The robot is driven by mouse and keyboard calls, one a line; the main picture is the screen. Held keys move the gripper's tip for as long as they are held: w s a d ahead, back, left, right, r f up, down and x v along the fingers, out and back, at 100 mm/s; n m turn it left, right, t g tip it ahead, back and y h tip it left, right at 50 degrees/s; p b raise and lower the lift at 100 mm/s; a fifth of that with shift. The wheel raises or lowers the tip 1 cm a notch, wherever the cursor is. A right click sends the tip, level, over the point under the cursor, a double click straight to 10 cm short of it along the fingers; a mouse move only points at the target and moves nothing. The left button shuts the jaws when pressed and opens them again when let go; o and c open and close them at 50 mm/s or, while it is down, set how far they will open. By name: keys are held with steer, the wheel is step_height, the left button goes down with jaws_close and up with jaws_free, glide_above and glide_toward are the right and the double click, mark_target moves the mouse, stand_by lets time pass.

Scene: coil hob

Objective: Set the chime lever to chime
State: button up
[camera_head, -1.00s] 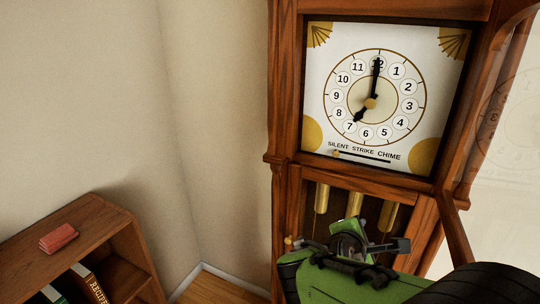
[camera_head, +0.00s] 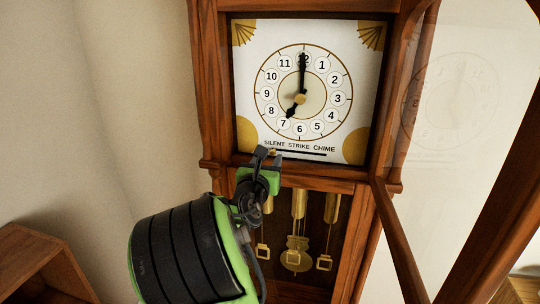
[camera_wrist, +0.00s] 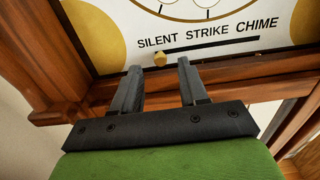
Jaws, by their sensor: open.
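The chime lever is a small brass knob (camera_wrist: 159,58) at the left end of a dark horizontal slot (camera_wrist: 215,46), at the silent end, under the words SILENT, STRIKE and CHIME on the clock's white dial plate (camera_head: 358,105). CHIME is at the right end of the slot. In the wrist view my open gripper (camera_wrist: 159,66) has one dark finger on each side of the knob, with a gap to each. I cannot tell how deep the fingertips reach. In the head view my gripper (camera_head: 269,155) is at the dial's lower edge and partly covers the knob.
The clock's glazed door (camera_head: 455,100) stands open on the right. A wooden ledge (camera_head: 340,178) runs below the dial. Brass weights and a pendulum (camera_head: 296,258) hang beneath it. A wooden shelf (camera_head: 35,265) stands at lower left.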

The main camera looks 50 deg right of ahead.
mark_target(272, 153)
steer(key=x, duration=0.4)
steer(key=shift+s+a, duration=0.1)
jaws_close()
